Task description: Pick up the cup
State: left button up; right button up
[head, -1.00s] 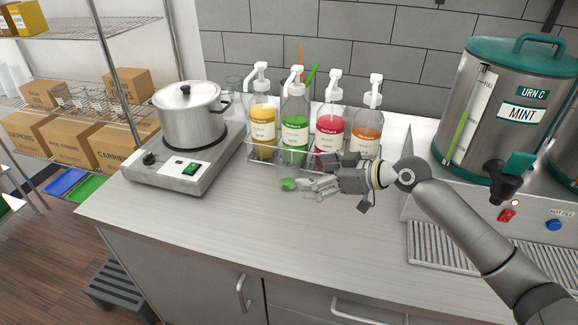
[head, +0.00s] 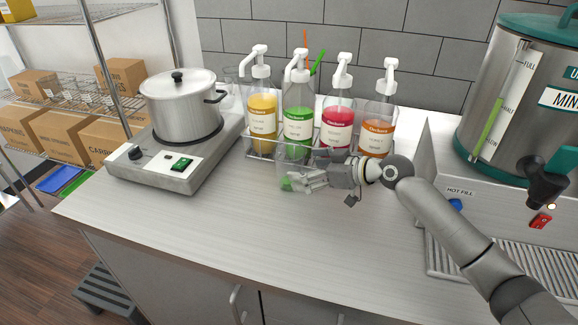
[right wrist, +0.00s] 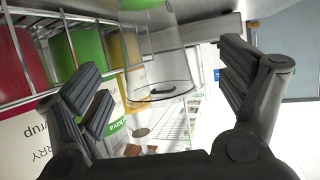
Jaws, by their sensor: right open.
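The clear cup (head: 286,184), with green at its bottom, stands on the counter in front of the syrup rack in the head view. It also shows in the right wrist view as a clear cylinder (right wrist: 158,62) at the top middle, with green at its upper end. My right gripper (head: 303,179) reaches it from the right, low over the counter, and partly covers it. In the right wrist view its two fingers are spread wide, one on each side of the cup. I cannot tell whether either finger touches it. My left gripper is not in view.
A wire rack holds several pump bottles, including a yellow one (head: 262,110) and a red one (head: 337,118), close behind the cup. A steel pot (head: 182,105) sits on a burner (head: 178,162) at left. An urn (head: 510,95) stands at right. The front counter (head: 220,222) is clear.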

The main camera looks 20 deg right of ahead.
jog(key=shift+w+a+f, duration=0.3)
jog(key=shift+w+a, duration=0.05)
jog(key=shift+w, duration=0.25)
jog(key=shift+w+a+p, duration=0.25)
jog(key=shift+w+p, duration=0.3)
jog(key=p+x, duration=0.1)
jog(key=x, duration=0.2)
jog(key=shift+d+r, duration=0.1)
jog(key=shift+d, duration=0.05)
jog(key=shift+w+a+f, duration=0.3)
jog(key=shift+w+f, duration=0.05)
jog(key=shift+w, duration=0.1)
jog(key=c, duration=1)
jog(key=shift+r, duration=0.1)
